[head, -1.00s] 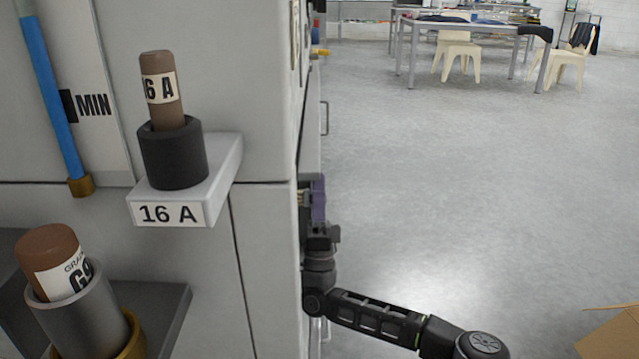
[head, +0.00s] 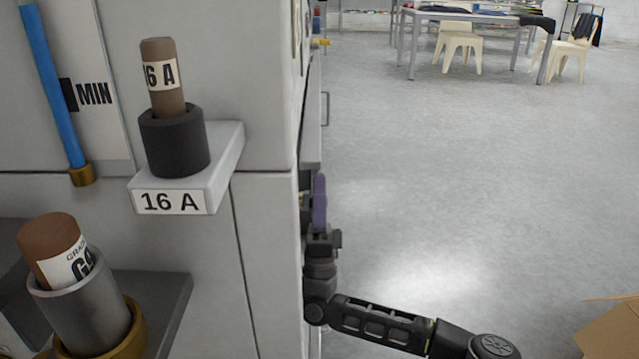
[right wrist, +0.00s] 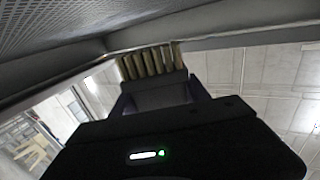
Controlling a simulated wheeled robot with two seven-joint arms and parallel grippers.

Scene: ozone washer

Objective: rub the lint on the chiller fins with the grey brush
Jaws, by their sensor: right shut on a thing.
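My right gripper (head: 318,200) has purple fingers and is at the side of the grey cabinet, past its right edge in the head view. It is shut on the grey brush (right wrist: 160,95). The brush's tan bristles (right wrist: 150,62) point away from the gripper in the right wrist view, up at a grey edge. A fine grey mesh or ribbed surface (right wrist: 60,28) shows at the upper left there. I cannot tell whether it is the chiller fins, and I make out no lint. Whether the bristles touch anything is unclear. My left gripper is not in view.
The grey cabinet (head: 240,90) fills the left of the head view. A brown fuse (head: 165,75) stands in a black holder on the 16 A bracket (head: 215,160). Another fuse (head: 52,245) sits lower left. Open floor (head: 450,200) lies right; a cardboard box (head: 612,330) is at lower right.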

